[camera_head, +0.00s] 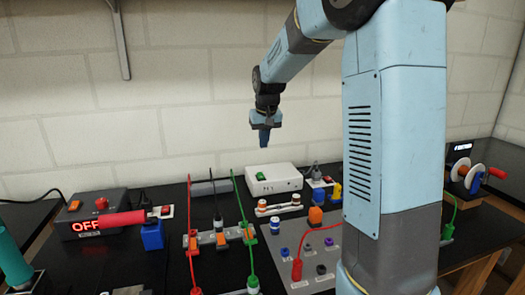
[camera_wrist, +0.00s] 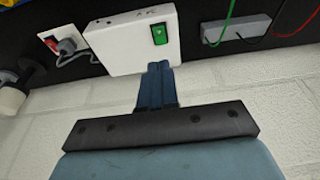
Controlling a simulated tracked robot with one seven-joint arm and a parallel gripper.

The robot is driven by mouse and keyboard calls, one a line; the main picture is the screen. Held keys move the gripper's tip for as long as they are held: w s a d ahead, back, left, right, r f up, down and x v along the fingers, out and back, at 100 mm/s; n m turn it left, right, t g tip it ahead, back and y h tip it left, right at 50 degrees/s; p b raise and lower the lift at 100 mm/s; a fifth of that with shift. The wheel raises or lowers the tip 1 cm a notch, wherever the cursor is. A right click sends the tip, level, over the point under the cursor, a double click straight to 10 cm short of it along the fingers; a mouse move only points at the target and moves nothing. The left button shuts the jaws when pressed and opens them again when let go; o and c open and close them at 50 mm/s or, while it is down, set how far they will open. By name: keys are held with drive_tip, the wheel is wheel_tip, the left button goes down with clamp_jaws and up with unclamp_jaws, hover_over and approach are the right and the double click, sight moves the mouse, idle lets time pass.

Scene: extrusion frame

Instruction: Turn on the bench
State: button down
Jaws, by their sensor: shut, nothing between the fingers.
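The black workbench (camera_head: 170,262) carries several devices. At its left is a dark box (camera_head: 120,197) with a lit red "OFF" sign (camera_head: 86,226), a red knob or button (camera_head: 101,203) and an orange switch (camera_head: 74,205). At the back is a white box (camera_head: 285,184) with a green rocker switch (camera_head: 261,176). In the wrist view the white box (camera_wrist: 115,48) and its green switch (camera_wrist: 160,36) show close up. My gripper (camera_head: 264,145) is shut and empty, pointing down above the white box. Its fingertips (camera_wrist: 160,68) appear just below the switch in the wrist view, apparently not touching.
A socket with a red switch (camera_wrist: 51,43) and grey plug is beside the white box. A grey strip (camera_wrist: 236,30) lies on its other side. Red and green leads rise from the terminal blocks (camera_head: 220,238). A reel (camera_head: 472,174) stands far right. The wall is behind.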

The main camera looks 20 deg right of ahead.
sight(260, 174)
drive_tip(key=shift+s+r, duration=0.15)
drive_tip(key=shift+r, duration=0.2)
drive_tip(key=shift+w+r, duration=0.1)
drive_tip(key=shift+w, duration=0.7)
drive_tip(key=x, duration=1.4)
drive_tip(key=shift+w+d, duration=0.1)
drive_tip(key=shift+w, duration=0.1)
drive_tip(key=shift+f, duration=0.25)
